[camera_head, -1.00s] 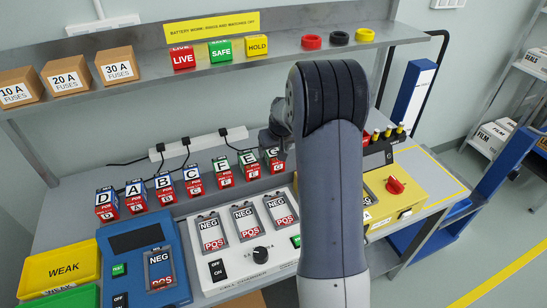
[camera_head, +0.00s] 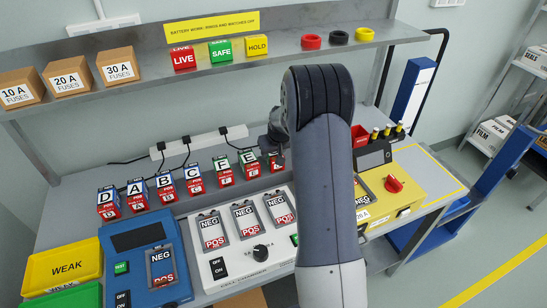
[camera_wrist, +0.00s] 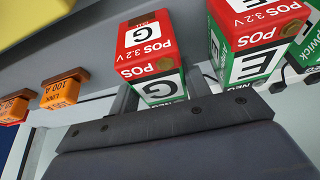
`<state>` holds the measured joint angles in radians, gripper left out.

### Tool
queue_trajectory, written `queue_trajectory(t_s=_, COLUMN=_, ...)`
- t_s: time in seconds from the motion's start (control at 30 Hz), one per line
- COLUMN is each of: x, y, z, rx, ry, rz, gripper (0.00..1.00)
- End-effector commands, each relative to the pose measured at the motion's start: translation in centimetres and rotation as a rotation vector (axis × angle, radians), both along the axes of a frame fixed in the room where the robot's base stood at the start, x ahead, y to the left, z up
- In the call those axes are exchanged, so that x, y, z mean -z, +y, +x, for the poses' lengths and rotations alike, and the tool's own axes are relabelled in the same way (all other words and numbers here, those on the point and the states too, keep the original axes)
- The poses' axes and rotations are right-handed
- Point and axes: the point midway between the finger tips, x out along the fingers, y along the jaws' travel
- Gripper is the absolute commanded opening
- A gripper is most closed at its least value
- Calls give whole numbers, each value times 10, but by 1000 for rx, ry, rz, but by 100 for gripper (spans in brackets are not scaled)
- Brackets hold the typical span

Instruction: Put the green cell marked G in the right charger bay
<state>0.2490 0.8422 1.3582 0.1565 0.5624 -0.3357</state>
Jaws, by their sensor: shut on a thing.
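The green cell marked G (camera_wrist: 152,55) has a red POS end and a green band with a white G label. In the wrist view it sits between the two fingers of my gripper (camera_wrist: 160,92), which is shut on it. In the head view only a red sliver of it shows beside my arm, at the right end of the cell row; I cannot tell whether it is lifted. The white cell charger (camera_head: 232,262) has three bays marked NEG and POS, all looking empty. The right charger bay (camera_head: 280,209) is left of my arm.
A cell marked E (camera_wrist: 255,40) stands close beside the held cell. More cells line the bench to the left. A blue tester (camera_head: 130,240) is left of the charger, and a yellow unit with a red knob (camera_head: 394,184) is right of my arm. A shelf (camera_head: 230,62) spans above.

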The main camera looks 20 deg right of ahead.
Motion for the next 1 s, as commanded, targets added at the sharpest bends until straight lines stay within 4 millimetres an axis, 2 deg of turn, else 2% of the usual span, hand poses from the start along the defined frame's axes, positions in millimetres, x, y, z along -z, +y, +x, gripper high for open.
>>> queue_trajectory(t_s=0.07, x=0, y=0, z=0, rx=0, ry=0, rz=0, gripper=34)
queue_trajectory(t_s=0.43, x=0, y=0, z=0, rx=0, ry=0, rz=0, gripper=4)
queue_trajectory(t_s=0.77, x=-9, y=0, z=1, rx=-1, ry=-5, rz=-1, gripper=4)
queue_trajectory(t_s=0.87, x=-22, y=0, z=2, rx=-1, ry=-7, rz=-2, gripper=4)
queue_trajectory(t_s=1.0, x=-50, y=0, z=2, rx=1, ry=-9, rz=-2, gripper=4)
